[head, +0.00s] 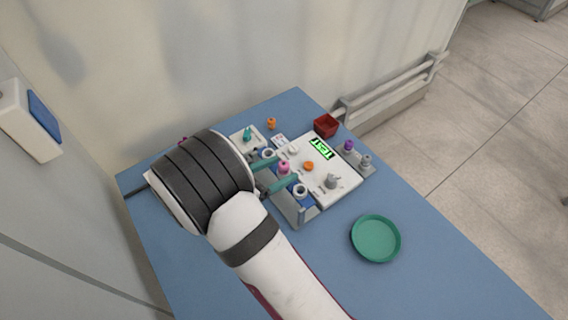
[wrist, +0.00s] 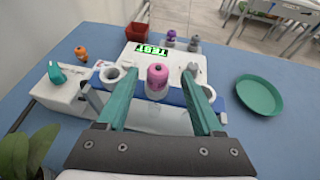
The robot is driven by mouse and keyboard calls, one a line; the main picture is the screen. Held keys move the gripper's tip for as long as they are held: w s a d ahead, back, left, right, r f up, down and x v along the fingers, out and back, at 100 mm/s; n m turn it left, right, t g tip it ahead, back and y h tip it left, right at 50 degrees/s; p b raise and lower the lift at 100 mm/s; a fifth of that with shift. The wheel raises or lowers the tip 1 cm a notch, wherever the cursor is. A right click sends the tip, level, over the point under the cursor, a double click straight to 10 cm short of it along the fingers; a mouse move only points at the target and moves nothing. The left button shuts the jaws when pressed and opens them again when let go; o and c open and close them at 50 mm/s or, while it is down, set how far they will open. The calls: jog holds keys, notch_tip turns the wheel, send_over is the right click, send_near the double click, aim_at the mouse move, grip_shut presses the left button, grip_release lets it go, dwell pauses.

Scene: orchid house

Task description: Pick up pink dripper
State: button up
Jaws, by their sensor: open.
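The pink dripper (wrist: 157,80) stands upright in the wrist view, between the two green fingers of my gripper (wrist: 160,95). The gripper is open, with a finger on each side of the dripper and a visible gap on both sides. In the head view the pink dripper (head: 284,167) shows between the green fingertips of my gripper (head: 276,174), at the near edge of the white device. My arm covers the area left of it. The dripper's lower part is hard to make out.
White rings (wrist: 121,78) flank the dripper on a blue strip. The white device (head: 335,188) has a lit green display (head: 321,149). A teal dripper (head: 247,133), orange dripper (head: 271,123), purple dripper (head: 349,145), grey dripper (head: 365,161), red box (head: 326,125) and green saucer (head: 376,239) stand around.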

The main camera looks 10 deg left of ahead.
aim_at(288, 163)
jog(key=x, duration=0.5)
jog(key=shift+w+r, duration=0.25)
jog(key=shift+r, duration=0.05)
grip_shut()
